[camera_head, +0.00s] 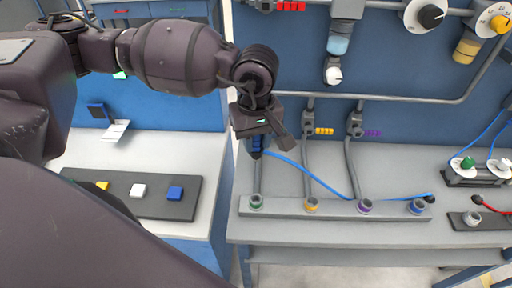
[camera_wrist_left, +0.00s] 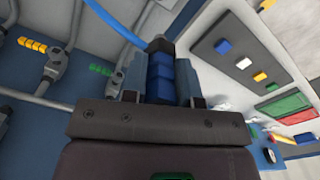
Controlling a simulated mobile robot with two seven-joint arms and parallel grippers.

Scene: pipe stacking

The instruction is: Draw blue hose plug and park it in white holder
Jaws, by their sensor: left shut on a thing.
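My left gripper (camera_head: 257,146) is shut on the blue hose plug (camera_head: 256,153) and holds it above the back left of the grey workbench. In the left wrist view the plug (camera_wrist_left: 160,76) sits between the two fingers of the gripper (camera_wrist_left: 160,85). A thin blue hose (camera_head: 310,176) runs from the plug rightward to the blue-ringed port (camera_head: 417,207) on the bench rail. A small white tilted piece (camera_head: 116,130) stands at the left bench; I cannot tell whether it is the white holder. My right gripper is not in view.
The grey rail (camera_head: 335,209) carries ports with green, orange, purple and blue rings. Vertical pipes (camera_head: 307,160) rise behind it. A dark panel (camera_head: 137,193) with yellow, white and blue buttons lies on the left bench. A gap separates the two benches.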

